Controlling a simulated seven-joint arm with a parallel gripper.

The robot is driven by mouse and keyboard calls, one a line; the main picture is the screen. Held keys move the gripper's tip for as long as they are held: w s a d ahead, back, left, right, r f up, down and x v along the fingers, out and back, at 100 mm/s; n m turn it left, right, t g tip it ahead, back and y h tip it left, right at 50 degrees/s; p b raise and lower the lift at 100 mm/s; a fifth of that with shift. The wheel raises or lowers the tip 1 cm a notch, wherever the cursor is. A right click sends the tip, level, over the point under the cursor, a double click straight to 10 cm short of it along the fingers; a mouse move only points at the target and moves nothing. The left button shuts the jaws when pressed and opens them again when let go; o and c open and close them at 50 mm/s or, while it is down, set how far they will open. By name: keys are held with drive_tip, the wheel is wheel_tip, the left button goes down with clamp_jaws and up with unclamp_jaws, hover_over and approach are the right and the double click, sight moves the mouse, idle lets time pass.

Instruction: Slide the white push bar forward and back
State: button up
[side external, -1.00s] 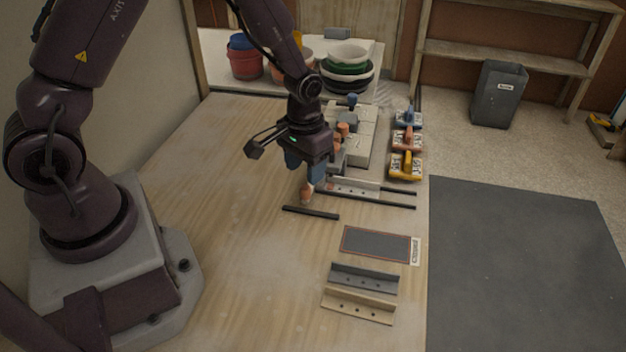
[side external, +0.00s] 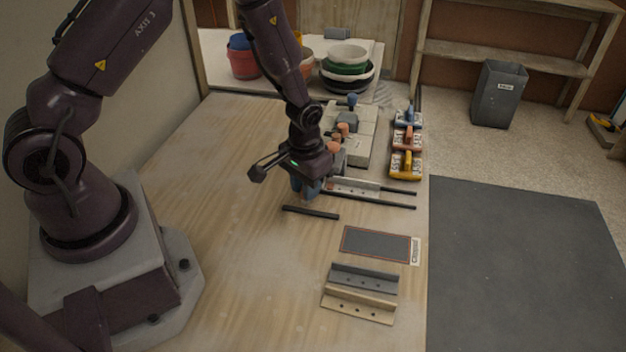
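The white push bar (side external: 356,188) is a pale angled strip with several dark holes. It lies between thin black rails (side external: 385,202) near the table's right side. My gripper (side external: 305,193) points down at the bar's left end, low over the table. Its blue fingers show below the dark wrist, but their tips and any gap between them are hard to make out. I cannot tell whether they touch the bar. The bar's left end is partly hidden by the gripper.
A short black strip (side external: 310,212) lies just in front of the gripper. A framed dark plate (side external: 376,244), a grey angle bar (side external: 362,279) and a tan one (side external: 358,305) lie nearer. Handled blocks (side external: 405,163) stand behind right. The table's left is clear.

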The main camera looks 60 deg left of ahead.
drive_tip(key=shift+w, duration=0.1)
drive_tip(key=shift+w+d, duration=1.4)
drive_tip(key=shift+d, duration=0.15)
drive_tip(key=shift+w, duration=0.15)
drive_tip(key=shift+w+d, duration=0.3)
drive_tip(key=shift+w, duration=0.2)
drive_tip(key=shift+s+a, duration=0.2)
drive_tip(key=shift+a, duration=0.1)
drive_tip(key=shift+s+a, duration=1.15)
drive_tip(key=shift+s, duration=0.15)
drive_tip(key=shift+s+a, duration=0.4)
drive_tip(key=o, duration=0.7)
drive_tip(key=shift+d, duration=0.1)
